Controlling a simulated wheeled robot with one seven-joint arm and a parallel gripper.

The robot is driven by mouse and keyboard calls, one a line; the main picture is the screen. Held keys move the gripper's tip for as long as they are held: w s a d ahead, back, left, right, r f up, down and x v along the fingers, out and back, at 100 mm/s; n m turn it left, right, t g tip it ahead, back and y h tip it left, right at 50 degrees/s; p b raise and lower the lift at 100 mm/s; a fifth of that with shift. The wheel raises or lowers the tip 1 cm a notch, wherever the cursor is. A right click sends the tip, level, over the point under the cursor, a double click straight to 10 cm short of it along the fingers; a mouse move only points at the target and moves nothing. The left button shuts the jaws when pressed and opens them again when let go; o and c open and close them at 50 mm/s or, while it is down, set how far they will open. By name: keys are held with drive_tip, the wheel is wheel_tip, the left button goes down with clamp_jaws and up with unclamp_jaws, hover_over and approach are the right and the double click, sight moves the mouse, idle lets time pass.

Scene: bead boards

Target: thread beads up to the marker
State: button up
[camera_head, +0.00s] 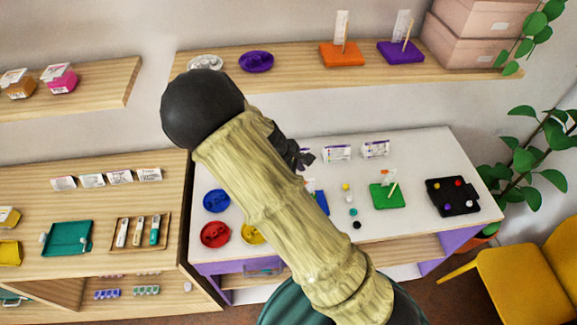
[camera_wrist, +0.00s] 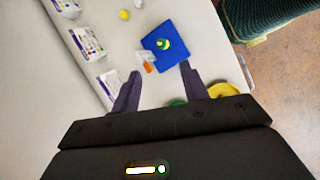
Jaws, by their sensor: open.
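The blue board (camera_wrist: 160,62) lies on the white table and shows in the wrist view with a green and yellow bead stack (camera_wrist: 163,44) on it, seen from above. A white and orange card (camera_wrist: 147,61) is at its edge. In the head view my arm hides most of the blue board (camera_head: 322,203). My gripper (camera_wrist: 160,68) is open and empty, its fingers on either side of the board's near part in the picture. It also shows in the head view (camera_head: 304,158). Loose beads, including a yellow one (camera_wrist: 124,15), lie beside the board.
A green board (camera_head: 388,198) with a peg and a black tray (camera_head: 440,203) with several beads stand to the right. Blue (camera_head: 216,200), red (camera_head: 215,234) and yellow (camera_head: 251,234) dishes are left. Cards (camera_head: 337,153) line the back.

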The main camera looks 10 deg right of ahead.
drive_tip(key=v, duration=0.6)
drive_tip(key=shift+b, duration=0.45)
drive_tip(key=shift+r, duration=0.1)
idle(1.5)
